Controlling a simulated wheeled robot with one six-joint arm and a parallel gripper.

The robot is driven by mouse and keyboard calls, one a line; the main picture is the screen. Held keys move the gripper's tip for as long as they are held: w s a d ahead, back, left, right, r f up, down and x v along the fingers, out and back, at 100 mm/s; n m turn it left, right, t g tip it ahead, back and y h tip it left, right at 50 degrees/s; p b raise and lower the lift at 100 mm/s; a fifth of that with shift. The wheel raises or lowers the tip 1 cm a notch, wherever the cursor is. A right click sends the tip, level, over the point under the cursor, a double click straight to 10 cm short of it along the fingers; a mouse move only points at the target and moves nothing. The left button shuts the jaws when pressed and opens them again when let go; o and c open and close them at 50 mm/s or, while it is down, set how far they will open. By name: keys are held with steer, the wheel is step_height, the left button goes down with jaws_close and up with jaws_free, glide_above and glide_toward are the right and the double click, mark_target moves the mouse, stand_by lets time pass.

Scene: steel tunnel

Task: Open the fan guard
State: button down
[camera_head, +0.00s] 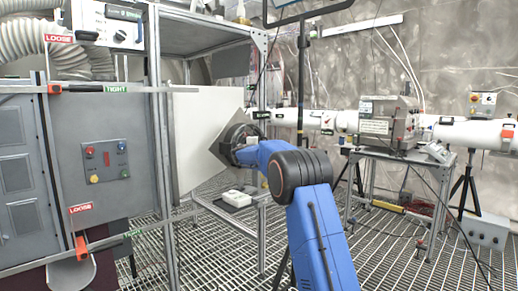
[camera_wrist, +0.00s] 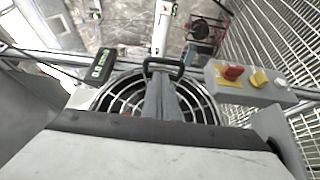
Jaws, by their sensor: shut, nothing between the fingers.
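The fan guard (camera_wrist: 205,101) is a round metal grille in the wrist view, with a black handle (camera_wrist: 163,62) at its far edge. The grille appears to lie over the fan opening; I cannot tell whether it stands ajar. My gripper (camera_wrist: 161,80) is shut and empty. Its grey fingers reach over the middle of the grille, with the tips near the handle; contact is unclear. In the head view my blue arm reaches toward the metal frame, and the fingers and the grille are largely hidden there.
A box with red and yellow buttons (camera_wrist: 248,83) sits right of the grille, and a black green-labelled piece (camera_wrist: 101,66) sits left. A grey cabinet (camera_head: 98,190) and white panel (camera_head: 196,135) stand left. A machine on a table (camera_head: 388,128) stands right. Grated floor is open between.

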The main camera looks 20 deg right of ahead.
steer(key=shift+x, duration=2.4)
